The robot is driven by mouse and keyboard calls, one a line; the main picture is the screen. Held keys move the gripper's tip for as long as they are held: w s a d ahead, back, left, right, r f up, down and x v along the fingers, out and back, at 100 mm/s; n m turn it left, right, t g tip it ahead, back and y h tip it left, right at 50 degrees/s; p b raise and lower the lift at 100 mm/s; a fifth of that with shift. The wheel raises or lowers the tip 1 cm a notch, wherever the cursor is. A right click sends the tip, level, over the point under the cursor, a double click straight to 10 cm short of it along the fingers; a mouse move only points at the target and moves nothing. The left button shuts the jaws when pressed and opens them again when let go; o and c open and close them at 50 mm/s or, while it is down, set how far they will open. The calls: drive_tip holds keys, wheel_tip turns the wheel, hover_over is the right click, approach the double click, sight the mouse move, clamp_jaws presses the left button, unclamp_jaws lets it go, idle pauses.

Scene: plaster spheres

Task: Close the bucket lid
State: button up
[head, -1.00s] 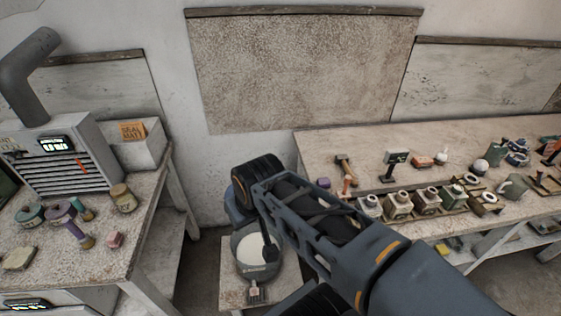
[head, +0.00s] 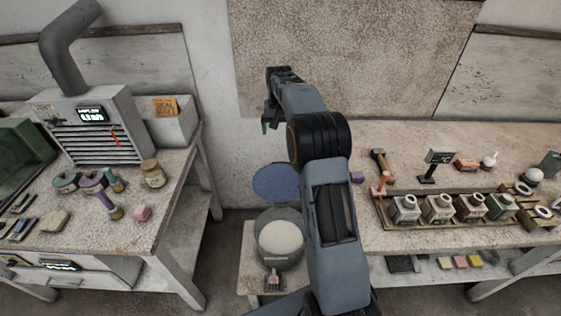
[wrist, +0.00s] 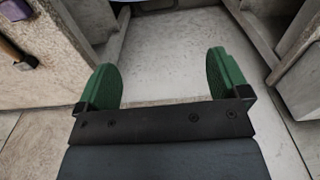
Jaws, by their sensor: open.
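The bucket (head: 281,258) is grey and stands on a low stand between the two benches, with white contents showing inside. Its blue round lid (head: 276,183) stands open, tilted up behind the bucket against the wall side. My gripper (head: 268,124) is raised above and behind the lid, near the wall, apart from it. In the wrist view my gripper (wrist: 164,85) shows two green finger pads spread wide with nothing between them.
The low stand (head: 249,273) also holds a small brush (head: 272,279). The left bench (head: 150,215) carries jars and a vent box. The right bench (head: 400,145) holds a hammer (head: 380,163) and a rack of several jars. Floor shows between the benches.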

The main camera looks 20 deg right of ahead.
drive_tip(key=f, duration=0.5)
drive_tip(key=w+d+f+p, duration=0.1)
drive_tip(key=f, duration=1)
drive_tip(key=shift+w+d+f, duration=0.2)
drive_tip(key=shift+w+f, duration=0.2)
drive_tip(key=c, duration=1)
